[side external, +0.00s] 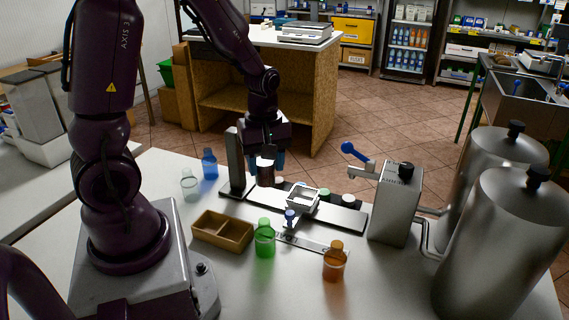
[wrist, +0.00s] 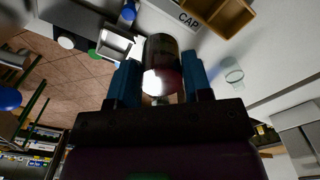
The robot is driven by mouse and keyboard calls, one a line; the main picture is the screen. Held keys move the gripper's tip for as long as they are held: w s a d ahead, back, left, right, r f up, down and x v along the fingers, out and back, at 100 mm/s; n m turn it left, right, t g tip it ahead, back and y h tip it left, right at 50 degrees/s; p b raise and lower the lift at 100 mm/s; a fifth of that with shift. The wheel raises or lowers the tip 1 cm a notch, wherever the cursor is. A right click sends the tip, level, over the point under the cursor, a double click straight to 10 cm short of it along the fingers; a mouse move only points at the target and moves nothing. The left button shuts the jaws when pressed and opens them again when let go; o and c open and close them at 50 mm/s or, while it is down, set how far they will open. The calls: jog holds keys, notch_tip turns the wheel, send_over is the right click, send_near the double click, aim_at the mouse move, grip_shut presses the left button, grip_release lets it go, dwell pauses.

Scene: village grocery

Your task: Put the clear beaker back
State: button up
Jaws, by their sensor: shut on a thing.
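The clear beaker (side external: 190,184) stands upright on the white table at the left, beside the blue beaker (side external: 209,164). It also shows in the wrist view (wrist: 231,71), to the right of my fingers and apart from them. My gripper (side external: 266,163) points down near the dark upright post. Its blue fingers are shut on a dark cylindrical jar (side external: 266,174) with a pale band near its top. In the wrist view the jar (wrist: 161,58) sits between both fingers, with a bright glare on its near end. I cannot tell whether its base touches the surface under it.
A green beaker (side external: 264,240) and an orange one (side external: 334,262) stand in front. A metal dispenser (side external: 397,205) and steel tanks (side external: 497,245) block the right.

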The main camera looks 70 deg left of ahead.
jog(key=shift+s+d+r, duration=0.35)
jog(key=shift+s+d, duration=0.05)
jog(key=shift+s, duration=0.2)
jog(key=w+d+f+n, duration=0.5)
jog(key=d+f+n, duration=0.2)
jog(key=d+n, duration=0.45)
jog(key=shift+n, duration=0.25)
jog(key=shift+a+f, duration=0.15)
jog(key=shift+f, duration=1.65)
jog(key=shift+a+f, duration=0.15)
jog(key=shift+f, duration=1.6)
jog(key=shift+f, duration=0.4)
jog(key=o, duration=1.4)
